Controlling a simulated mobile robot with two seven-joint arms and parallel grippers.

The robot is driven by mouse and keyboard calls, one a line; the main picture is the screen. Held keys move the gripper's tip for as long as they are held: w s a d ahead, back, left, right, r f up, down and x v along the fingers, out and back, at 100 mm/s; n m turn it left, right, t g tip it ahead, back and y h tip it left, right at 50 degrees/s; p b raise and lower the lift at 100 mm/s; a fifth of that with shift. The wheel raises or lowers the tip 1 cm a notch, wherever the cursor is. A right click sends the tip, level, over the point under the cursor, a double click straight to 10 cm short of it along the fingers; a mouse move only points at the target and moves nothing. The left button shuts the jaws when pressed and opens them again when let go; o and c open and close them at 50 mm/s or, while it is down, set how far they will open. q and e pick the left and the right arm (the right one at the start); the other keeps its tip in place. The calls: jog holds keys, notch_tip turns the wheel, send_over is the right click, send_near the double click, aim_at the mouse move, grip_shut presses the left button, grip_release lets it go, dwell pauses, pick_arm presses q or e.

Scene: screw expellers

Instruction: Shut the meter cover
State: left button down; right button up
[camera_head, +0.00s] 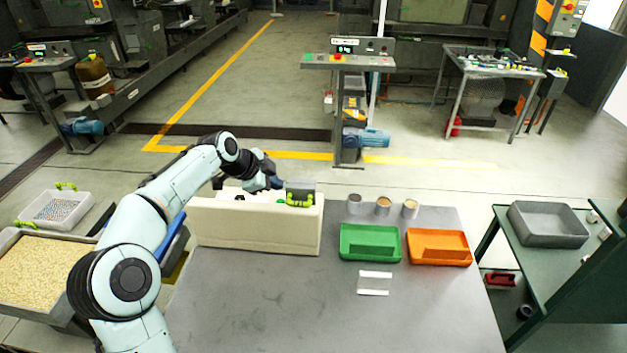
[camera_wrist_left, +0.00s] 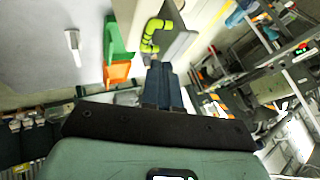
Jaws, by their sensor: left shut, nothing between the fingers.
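The meter cover (camera_head: 300,186) is a grey panel at the right end of the top of a long cream box (camera_head: 255,230). A yellow-green handle (camera_head: 299,200) is in front of it. In the left wrist view the grey cover (camera_wrist_left: 181,40) and the yellow-green handle (camera_wrist_left: 151,35) lie just beyond the fingertips. The cover looks raised, but its exact angle is hard to tell. My left gripper (camera_head: 277,183) is shut and empty, close to the cover's left side. Its dark fingers show in the left wrist view (camera_wrist_left: 160,68); contact is unclear. My right gripper is out of view.
A green tray (camera_head: 370,255) and an orange tray (camera_head: 440,260) sit right of the box, with several small cups (camera_head: 383,206) behind. A white piece (camera_head: 374,283) lies in front. The table's (camera_head: 270,310) front is mostly clear.

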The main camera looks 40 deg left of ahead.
aim_at(293, 193)
pick_arm(q)
jog(key=p+x, duration=0.2)
jog(key=x, duration=0.7)
jog(key=shift+w+r, duration=0.1)
jog(key=shift+r, duration=0.05)
jog(key=shift+w+f+p, duration=0.2)
jog(key=shift+f+p, duration=0.15)
jog(key=shift+f, duration=0.1)
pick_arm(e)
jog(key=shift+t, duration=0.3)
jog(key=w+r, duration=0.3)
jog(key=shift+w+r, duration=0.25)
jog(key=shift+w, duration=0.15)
pick_arm(q)
jog(key=shift+s, duration=0.1)
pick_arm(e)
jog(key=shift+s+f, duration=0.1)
